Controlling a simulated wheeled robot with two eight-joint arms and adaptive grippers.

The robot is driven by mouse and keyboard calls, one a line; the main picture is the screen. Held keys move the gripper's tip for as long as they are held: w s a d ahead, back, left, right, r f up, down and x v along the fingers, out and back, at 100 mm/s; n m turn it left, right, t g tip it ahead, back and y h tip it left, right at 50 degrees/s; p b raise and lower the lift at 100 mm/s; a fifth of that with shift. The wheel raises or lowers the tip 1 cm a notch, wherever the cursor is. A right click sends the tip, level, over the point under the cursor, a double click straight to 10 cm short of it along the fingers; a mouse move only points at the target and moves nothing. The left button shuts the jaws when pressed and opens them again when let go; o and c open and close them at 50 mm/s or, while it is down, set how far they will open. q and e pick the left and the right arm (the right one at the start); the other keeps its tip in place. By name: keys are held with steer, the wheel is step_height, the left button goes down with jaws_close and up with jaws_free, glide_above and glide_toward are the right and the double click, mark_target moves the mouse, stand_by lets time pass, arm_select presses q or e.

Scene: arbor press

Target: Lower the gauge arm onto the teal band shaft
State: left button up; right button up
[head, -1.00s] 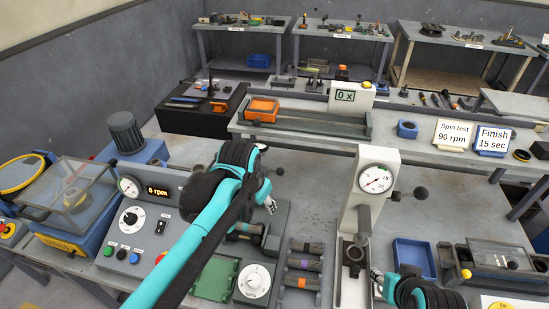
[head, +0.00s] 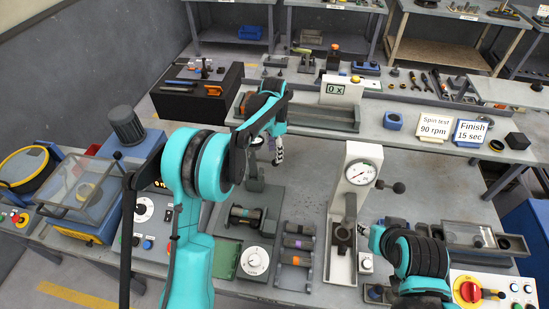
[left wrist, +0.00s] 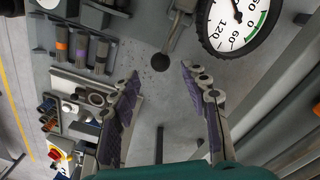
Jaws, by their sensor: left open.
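My left gripper (head: 278,155) is open and empty, pointing down beside the gauge post (head: 254,178). In the left wrist view a black ball knob (left wrist: 161,60) on a thin rod appears between the open fingertips, which do not grip it. A round dial (left wrist: 238,20) with a green arc is at that view's upper right. A dark shaft (head: 246,215) lies across the fixture at the post's foot; I cannot make out its band colour. My arm hides part of the gauge arm. My right gripper (head: 366,232) is near the white press, its fingers too small to judge.
A rack (head: 296,262) holds shafts with purple and orange bands, right of the fixture. The white press (head: 352,205) with its dial and ball-ended lever stands further right. A grey rail (head: 322,120) lies behind. Bench between post and press is clear.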

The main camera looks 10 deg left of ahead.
arm_select(q)
step_height(320, 180, down, 5)
steer(key=shift+f, duration=0.1)
steer(key=shift+c, duration=0.3)
jaws_close()
